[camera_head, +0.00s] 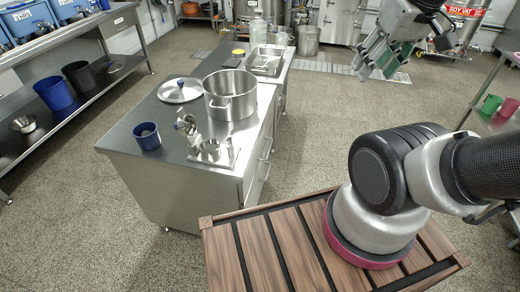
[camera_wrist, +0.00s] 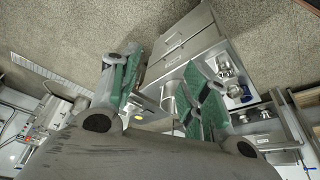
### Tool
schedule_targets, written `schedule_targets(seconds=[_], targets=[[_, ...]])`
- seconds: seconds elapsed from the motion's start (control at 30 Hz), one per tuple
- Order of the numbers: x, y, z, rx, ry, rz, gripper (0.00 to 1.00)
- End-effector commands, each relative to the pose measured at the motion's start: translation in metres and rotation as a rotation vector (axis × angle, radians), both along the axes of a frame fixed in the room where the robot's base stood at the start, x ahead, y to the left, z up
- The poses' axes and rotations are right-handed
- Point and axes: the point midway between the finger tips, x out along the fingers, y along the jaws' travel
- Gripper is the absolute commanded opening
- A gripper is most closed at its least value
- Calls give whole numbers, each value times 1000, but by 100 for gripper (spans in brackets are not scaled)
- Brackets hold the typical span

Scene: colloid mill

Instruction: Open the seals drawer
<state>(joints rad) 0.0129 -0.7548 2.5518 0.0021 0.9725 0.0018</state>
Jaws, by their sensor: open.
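The steel workbench (camera_head: 195,190) stands at the centre left of the head view. Its right side has drawer fronts with bar handles (camera_head: 266,148), seen at a steep angle. In the wrist view the drawer fronts (camera_wrist: 188,30) show beyond my fingers, and they look shut. I cannot read any label, so I cannot tell which one is the seals drawer. My gripper (camera_head: 384,56) is raised at the upper right of the head view, apart from the bench. Its green-padded fingers also show in the wrist view (camera_wrist: 165,82), spread open with nothing between them.
On the bench stand a large pot (camera_head: 231,97), a lid (camera_head: 181,90), a blue cup (camera_head: 147,136) and a small metal mill (camera_head: 188,126). A shelf rack (camera_head: 75,108) lines the left wall. The speckled floor (camera_head: 320,125) right of the bench is clear.

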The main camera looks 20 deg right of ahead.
Motion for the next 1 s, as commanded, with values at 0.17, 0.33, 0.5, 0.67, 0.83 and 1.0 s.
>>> schedule_targets(seconds=[0.17,0.33,0.5,0.67,0.83,1.0], targets=[[4,-12,-32,7,156,-58,32],[24,-27,-70,44,359,-135,32],[50,-32,-112,145,529,-236,32],[74,-33,-161,271,674,-318,32],[98,-28,-222,436,802,-385,32],[118,-18,-293,630,890,-437,32]])
